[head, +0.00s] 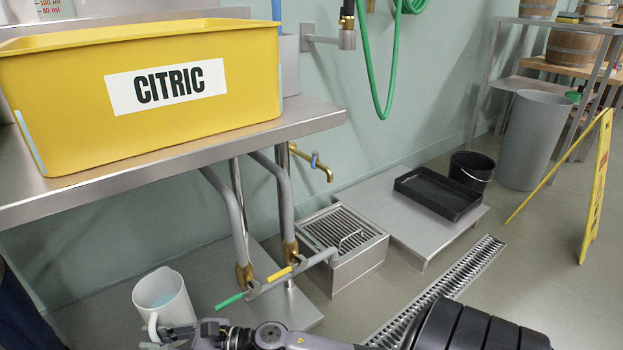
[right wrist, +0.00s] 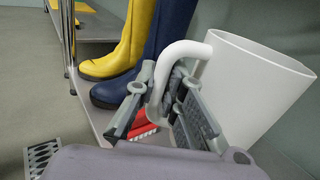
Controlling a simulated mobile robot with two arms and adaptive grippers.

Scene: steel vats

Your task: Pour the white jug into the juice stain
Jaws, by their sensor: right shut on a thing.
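The white jug (head: 172,299) is at the lower left of the head view, with its open mouth up and something pale blue inside. My right gripper (head: 168,335) is shut on the jug's handle. In the right wrist view the jug (right wrist: 255,85) is at the right, and the fingers of my right gripper (right wrist: 165,100) close around its white handle. I cannot tell whether the jug's base touches the low steel platform under the bench. I see no juice stain in either view. My left gripper is not in view.
A yellow CITRIC bin (head: 60,100) stands on the steel bench (head: 310,118). Pipes with green and yellow levers (head: 280,275) are right of the jug. A grated box (head: 355,270), floor drain (head: 440,290), black tray (head: 437,205) and yellow sign (head: 596,185) lie farther right. Boots (right wrist: 165,45) stand nearby.

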